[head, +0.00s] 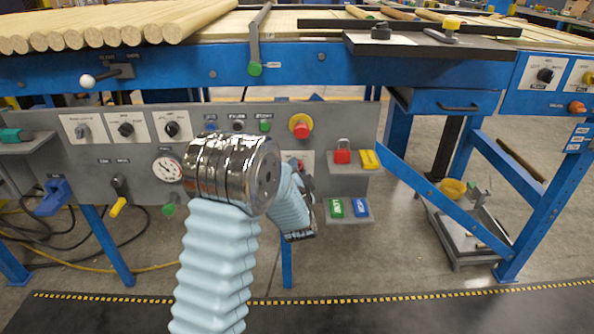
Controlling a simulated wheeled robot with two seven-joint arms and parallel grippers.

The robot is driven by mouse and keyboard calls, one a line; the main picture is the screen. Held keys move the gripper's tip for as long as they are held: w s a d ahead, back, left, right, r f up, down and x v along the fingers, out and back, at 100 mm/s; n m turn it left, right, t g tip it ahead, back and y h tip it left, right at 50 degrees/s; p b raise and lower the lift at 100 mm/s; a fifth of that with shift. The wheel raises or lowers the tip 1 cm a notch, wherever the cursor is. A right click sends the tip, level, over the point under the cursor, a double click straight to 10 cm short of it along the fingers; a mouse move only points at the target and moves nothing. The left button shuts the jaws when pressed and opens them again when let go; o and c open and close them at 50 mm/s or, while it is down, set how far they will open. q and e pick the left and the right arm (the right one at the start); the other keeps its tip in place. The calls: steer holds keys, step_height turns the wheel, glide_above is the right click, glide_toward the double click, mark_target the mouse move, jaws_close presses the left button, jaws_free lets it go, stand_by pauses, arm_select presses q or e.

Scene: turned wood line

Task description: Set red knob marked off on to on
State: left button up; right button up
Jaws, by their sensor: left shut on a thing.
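The red knob (296,163) sits on a white plate on the grey control panel, just right of my chrome arm joint. Only a small part of it shows. My left arm, with pale blue bellows and a chrome joint, reaches up to the panel in front of it. My left gripper (302,178) is at the knob and shut on it. The fingertips are small and mostly hidden by the arm, and the knob's pointer and its off and on marks cannot be read. My right gripper is out of view.
A red emergency button (300,125) with a yellow collar is just above. A red padlock (343,151) and a yellow block (370,159) stand on a shelf to the right. A gauge (167,168) and several black knobs are to the left. The blue beam (190,72) runs above.

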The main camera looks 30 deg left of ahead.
arm_select(q)
steer(key=o, duration=1)
steer(key=shift+o, duration=0.2)
steer(key=v, duration=1.3)
steer(key=shift+s+b, duration=0.3)
steer(key=shift+s, duration=0.1)
steer(key=shift+d, duration=0.15)
